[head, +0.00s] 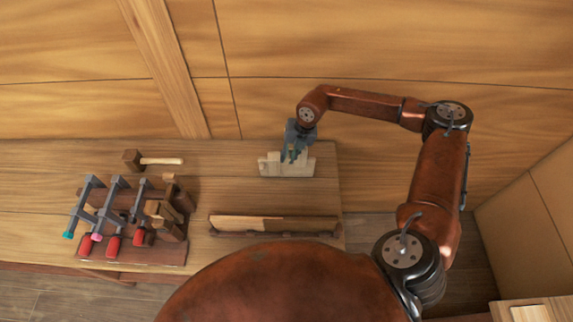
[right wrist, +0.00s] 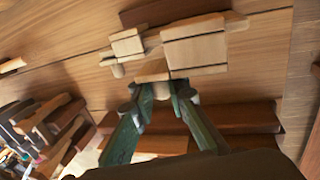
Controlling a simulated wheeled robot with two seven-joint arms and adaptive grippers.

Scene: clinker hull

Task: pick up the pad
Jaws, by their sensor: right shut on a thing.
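A group of pale wooden pieces (head: 270,168) sits near the right end of the bench, and they look like flat blocks in the right wrist view (right wrist: 195,50). My right gripper (head: 292,156) is over the middle of this group, pointing down. Its teal fingers (right wrist: 162,92) are shut on a small pale block, which I take to be the pad (right wrist: 153,70). The fingers partly hide it, and I cannot tell whether it is clear of the pieces around it. My left gripper is not in view.
A dark holder with a long two-tone wooden strip (head: 275,224) lies along the bench's front edge. A mallet (head: 150,160) and a rack of clamps with red handles (head: 130,257) are on the left. The bench (head: 225,170) is bare between them. A planked wooden wall (head: 400,45) rises behind.

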